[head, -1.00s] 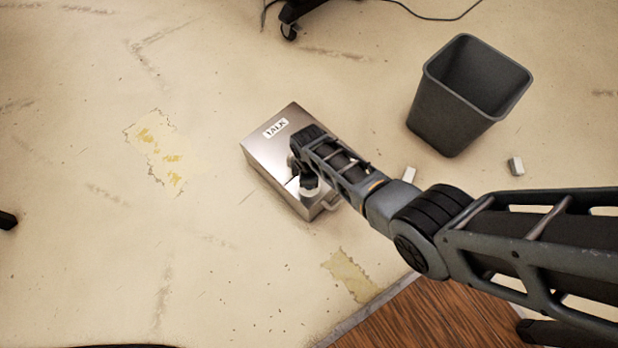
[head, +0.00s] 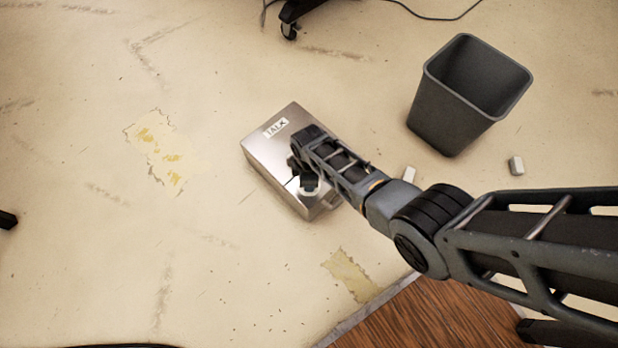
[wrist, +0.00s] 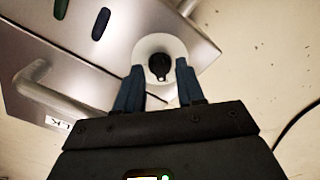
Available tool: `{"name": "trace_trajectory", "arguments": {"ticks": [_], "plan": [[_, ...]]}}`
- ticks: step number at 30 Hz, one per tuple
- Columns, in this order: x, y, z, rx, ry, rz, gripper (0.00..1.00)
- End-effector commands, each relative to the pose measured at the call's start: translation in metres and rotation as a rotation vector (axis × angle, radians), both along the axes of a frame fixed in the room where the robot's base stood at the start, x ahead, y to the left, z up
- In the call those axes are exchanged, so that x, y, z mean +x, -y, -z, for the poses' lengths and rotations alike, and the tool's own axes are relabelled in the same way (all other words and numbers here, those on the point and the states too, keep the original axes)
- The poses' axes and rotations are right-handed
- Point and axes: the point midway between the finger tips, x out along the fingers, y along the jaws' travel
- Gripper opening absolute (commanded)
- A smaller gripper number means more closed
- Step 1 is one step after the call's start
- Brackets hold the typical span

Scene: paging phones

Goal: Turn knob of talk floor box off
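The metal floor box (head: 270,157) labelled TALK stands on the floor in the head view, partly hidden by my arm. In the wrist view its metal face (wrist: 120,50) shows a black knob (wrist: 160,66) on a round white plate (wrist: 148,44). My gripper (wrist: 159,68) is open, one blue fingertip on each side of the knob, with a small gap in the picture on both sides. In the head view my gripper (head: 307,186) is over the box's near end, and the knob is hidden there.
The box carries a handle (wrist: 60,95), a dark green oval (wrist: 60,8) and a dark blue oval (wrist: 101,24). A dark bin (head: 455,115) stands to the right, with small pale blocks (head: 516,166) nearby. The floor left of the box is clear.

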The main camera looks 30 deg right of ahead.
Motion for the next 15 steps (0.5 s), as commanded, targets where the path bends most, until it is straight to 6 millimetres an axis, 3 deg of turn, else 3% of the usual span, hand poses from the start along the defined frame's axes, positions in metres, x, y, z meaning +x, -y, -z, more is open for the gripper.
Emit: {"name": "trace_trajectory", "arguments": {"ticks": [5,15], "plan": [[0.000,0.000,-0.017,0.000,0.001,0.000,0.38],[0.000,0.000,-0.068,0.000,0.000,0.000,0.38]]}}
